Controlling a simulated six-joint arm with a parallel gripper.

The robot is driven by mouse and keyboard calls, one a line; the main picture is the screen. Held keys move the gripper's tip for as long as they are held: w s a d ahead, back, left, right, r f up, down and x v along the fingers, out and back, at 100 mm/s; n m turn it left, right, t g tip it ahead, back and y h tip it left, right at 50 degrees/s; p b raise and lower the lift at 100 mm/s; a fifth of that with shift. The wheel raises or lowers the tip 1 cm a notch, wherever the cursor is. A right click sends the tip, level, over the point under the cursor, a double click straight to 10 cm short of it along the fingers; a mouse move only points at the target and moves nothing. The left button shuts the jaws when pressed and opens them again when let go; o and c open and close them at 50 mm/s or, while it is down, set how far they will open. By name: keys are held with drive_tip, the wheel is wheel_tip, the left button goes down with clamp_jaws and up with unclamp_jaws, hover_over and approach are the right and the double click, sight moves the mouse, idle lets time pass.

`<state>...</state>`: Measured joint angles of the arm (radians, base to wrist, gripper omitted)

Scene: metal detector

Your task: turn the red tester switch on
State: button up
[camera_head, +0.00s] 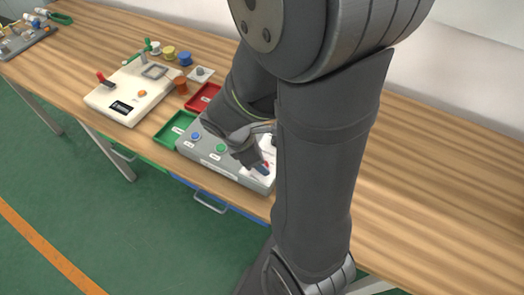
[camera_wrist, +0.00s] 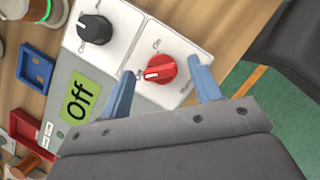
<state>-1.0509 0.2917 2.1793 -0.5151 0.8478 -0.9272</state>
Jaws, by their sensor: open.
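The red tester switch (camera_wrist: 160,69) is a round red knob with a white pointer mark on a white panel. It shows in the wrist view between the two blue fingers of my gripper (camera_wrist: 162,73). The fingers are open, one on each side of the knob, and I cannot tell whether they touch it. A green display (camera_wrist: 78,98) beside the panel reads "Off". In the head view the grey tester box (camera_head: 208,156) stands near the table's front edge. My gripper (camera_head: 264,167) is over its right end and largely hides the red switch there.
A black knob (camera_wrist: 95,29) sits on the panel beside the red one. Blue (camera_head: 196,136) and green (camera_head: 220,148) buttons are on the box's left part. A green tray (camera_head: 173,129) and a red tray (camera_head: 203,97) stand beside the box. The table's right side is clear.

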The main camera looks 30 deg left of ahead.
drive_tip(key=c, duration=1)
drive_tip(key=shift+m, duration=0.4)
drive_tip(key=m, duration=0.2)
drive_tip(key=m+g+h, duration=0.1)
drive_tip(key=m, duration=0.1)
drive_tip(key=shift+w+g, duration=0.15)
drive_tip(key=shift+g, duration=0.15)
drive_tip(key=m+g, duration=0.1)
drive_tip(key=m, duration=0.3)
drive_tip(key=shift+w+m+g, duration=0.15)
drive_tip(key=shift+m+g, duration=0.15)
drive_tip(key=shift+g, duration=0.1)
drive_tip(key=m, duration=0.2)
drive_tip(key=m+g, duration=0.1)
drive_tip(key=m, duration=0.1)
drive_tip(key=shift+w+g, duration=0.1)
drive_tip(key=shift+g, duration=0.2)
drive_tip(key=shift+m+g+y, duration=0.4)
drive_tip(key=shift+m+g, duration=0.3)
drive_tip(key=shift+m, duration=1.5)
